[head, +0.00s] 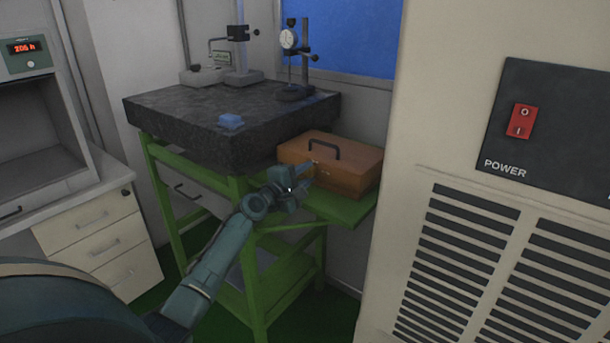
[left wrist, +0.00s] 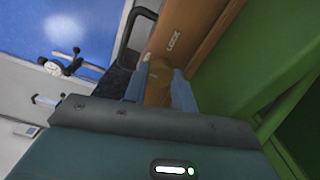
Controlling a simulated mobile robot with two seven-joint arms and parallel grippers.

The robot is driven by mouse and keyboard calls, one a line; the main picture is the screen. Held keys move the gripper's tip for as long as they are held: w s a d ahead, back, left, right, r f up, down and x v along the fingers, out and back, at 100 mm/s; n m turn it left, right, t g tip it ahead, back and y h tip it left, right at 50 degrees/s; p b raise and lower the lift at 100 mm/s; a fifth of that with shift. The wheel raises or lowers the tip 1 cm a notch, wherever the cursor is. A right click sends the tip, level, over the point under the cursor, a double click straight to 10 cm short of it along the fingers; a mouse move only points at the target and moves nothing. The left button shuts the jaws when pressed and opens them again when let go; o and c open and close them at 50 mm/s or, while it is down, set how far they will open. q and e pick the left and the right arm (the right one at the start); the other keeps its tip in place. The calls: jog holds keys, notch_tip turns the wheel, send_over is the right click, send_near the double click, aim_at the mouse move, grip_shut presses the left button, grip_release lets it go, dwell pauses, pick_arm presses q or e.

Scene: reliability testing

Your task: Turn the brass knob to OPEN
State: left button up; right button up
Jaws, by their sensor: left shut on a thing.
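A brown wooden box (head: 350,160) with a dark handle on its lid sits on the green side shelf. My left gripper (head: 308,173) is at the front face of the box. In the left wrist view, the fingers of my left gripper (left wrist: 158,90) are shut on the round brass knob (left wrist: 156,68), which sits on the box's front. The word LOCK (left wrist: 173,40) is printed on the wood near the knob. The fingers partly cover the knob, and I cannot read where it points. An OPEN label is not visible. My right gripper is in neither view.
A dark granite slab (head: 180,115) on a green stand (head: 236,187) carries gauge stands and a small blue block (head: 231,121). A beige cabinet (head: 425,95) with a red power switch (head: 521,121) stands close on the right. White drawers (head: 100,225) stand at left.

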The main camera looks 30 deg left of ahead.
pick_arm(q)
jog(key=o, duration=1)
jog(key=s+a, duration=0.1)
jog(key=s, duration=1.2)
jog(key=s+d+f+m+g+h+p, duration=0.1)
jog(key=s+d+f+m+g, duration=0.1)
jog(key=s+d+f+m, duration=0.45)
jog(key=s+d+f+m+g+p, duration=0.1)
jog(key=s+d+f+m+g, duration=0.3)
jog(key=d+f, duration=0.5)
jog(key=s+d+f+m+g, duration=0.1)
jog(key=s+d+f+m, duration=0.4)
jog(key=s+d+m, duration=0.6)
jog(key=shift+s+d+f+m+h+p, duration=0.15)
jog(key=shift+s+d+m+h+p, duration=0.25)
jog(key=shift+s+m, duration=0.15)
